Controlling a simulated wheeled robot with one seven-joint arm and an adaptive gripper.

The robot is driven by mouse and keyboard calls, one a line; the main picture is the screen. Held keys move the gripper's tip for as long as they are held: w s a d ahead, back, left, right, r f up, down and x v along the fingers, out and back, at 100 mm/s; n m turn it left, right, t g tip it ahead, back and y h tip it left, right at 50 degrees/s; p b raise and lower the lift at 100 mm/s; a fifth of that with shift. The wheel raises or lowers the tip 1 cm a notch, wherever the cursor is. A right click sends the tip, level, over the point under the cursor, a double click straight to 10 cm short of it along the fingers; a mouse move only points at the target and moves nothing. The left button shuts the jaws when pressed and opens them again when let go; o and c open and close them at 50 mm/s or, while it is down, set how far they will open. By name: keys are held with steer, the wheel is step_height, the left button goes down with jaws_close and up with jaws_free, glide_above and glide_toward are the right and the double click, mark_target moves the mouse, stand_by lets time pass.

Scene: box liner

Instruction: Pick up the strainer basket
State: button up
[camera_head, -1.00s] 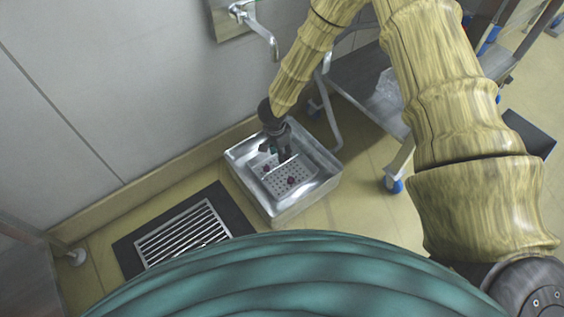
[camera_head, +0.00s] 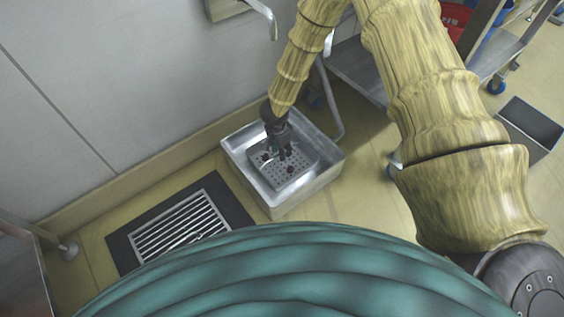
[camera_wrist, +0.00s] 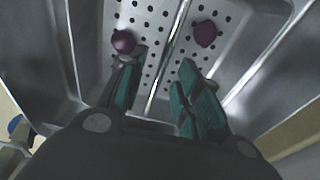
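The strainer basket (camera_head: 291,173) is a grey perforated metal tray inside the steel floor sink (camera_head: 238,170). Dark red round pieces lie in it, and two of them show in the wrist view (camera_wrist: 123,41). My gripper (camera_head: 284,153) points down over the basket, inside the sink's outline. In the wrist view, my gripper's teal fingers (camera_wrist: 160,85) are apart over the perforated floor (camera_wrist: 150,18). A thin bright bar (camera_wrist: 168,55) runs between them. I cannot tell whether the fingers touch the bar. My gripper hides part of the basket in the head view.
A dark-framed floor grate (camera_head: 180,225) lies left of the sink. A tap (camera_head: 262,12) is on the wall above. A steel cart (camera_head: 358,68) stands to the right behind my arm. A dark bin (camera_head: 530,128) is farther right.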

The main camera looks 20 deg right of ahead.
steer(key=shift+d+f+b, duration=0.15)
steer(key=shift+f+b, duration=0.5)
steer(key=shift+f, duration=0.75)
jaws_close()
steer(key=shift+w+r, duration=0.1)
steer(key=shift+r, duration=0.05)
